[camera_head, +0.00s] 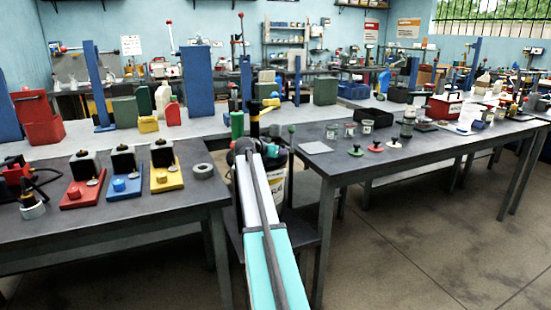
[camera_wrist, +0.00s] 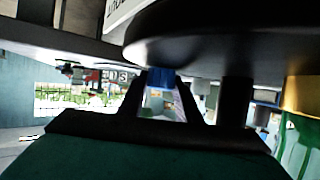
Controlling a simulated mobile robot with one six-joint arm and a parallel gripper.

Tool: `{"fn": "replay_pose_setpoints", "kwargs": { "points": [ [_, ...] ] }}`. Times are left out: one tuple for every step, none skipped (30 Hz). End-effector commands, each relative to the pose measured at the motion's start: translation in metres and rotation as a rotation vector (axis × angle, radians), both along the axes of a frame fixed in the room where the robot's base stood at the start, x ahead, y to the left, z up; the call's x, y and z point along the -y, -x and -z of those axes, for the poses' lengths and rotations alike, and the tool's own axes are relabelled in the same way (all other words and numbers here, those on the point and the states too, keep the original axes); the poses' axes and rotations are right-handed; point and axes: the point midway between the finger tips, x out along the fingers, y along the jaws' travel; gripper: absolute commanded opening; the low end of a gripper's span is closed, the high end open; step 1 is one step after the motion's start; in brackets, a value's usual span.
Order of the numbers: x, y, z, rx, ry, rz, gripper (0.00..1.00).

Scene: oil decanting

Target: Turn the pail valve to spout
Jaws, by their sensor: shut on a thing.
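The white pail (camera_head: 278,188) stands between the two front tables in the head view, partly hidden behind my arm. In the wrist view, my gripper (camera_wrist: 161,88) has its two dark fingers closed on a small blue piece (camera_wrist: 160,76), apparently the handle of the pail valve. A large dark round part (camera_wrist: 195,38) lies just above the fingers and hides what the blue piece joins. Which way the valve points cannot be told. In the head view my arm hides the grip.
The left table (camera_head: 105,233) holds red, blue and yellow devices and a grey ring (camera_head: 203,171). The right table (camera_head: 335,172) holds small jars and green and red knobs. A green cylinder (camera_head: 237,124) and a black post (camera_head: 254,118) stand close beyond my arm's end.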

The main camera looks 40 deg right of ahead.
Motion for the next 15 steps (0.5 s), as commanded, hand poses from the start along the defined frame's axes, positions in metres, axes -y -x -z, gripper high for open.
{"fn": "replay_pose_setpoints", "kwargs": {
  "points": [
    [-0.0055,-0.0077,0.0052,0.006,-0.007,0.002,0.08],
    [-0.0055,-0.0076,0.0048,0.006,-0.007,0.01,0.08],
    [-0.0054,-0.0073,0.0044,0.005,-0.007,0.02,0.08],
    [-0.0053,-0.0072,0.0041,0.005,-0.006,0.026,0.08],
    [-0.0054,-0.0072,0.0039,0.006,-0.006,0.031,0.08],
    [-0.0053,-0.0071,0.0037,0.007,-0.007,0.038,0.08],
    [-0.0055,-0.0069,0.0035,0.006,-0.007,0.043,0.08],
    [-0.0055,-0.0068,0.0035,0.006,-0.007,0.047,0.08],
    [-0.0055,-0.0067,0.0033,0.006,-0.008,0.051,0.08],
    [-0.0055,-0.0067,0.003,0.007,-0.007,0.053,0.08],
    [-0.0055,-0.0067,0.0028,0.006,-0.007,0.055,0.08],
    [-0.0056,-0.0067,0.0025,0.006,-0.007,0.057,0.08],
    [-0.0057,-0.0067,0.0023,0.006,-0.007,0.058,0.08],
    [-0.0057,-0.0066,0.0022,0.006,-0.007,0.058,0.08],
    [-0.0057,-0.0066,0.002,0.006,-0.006,0.059,0.08]
  ]
}}
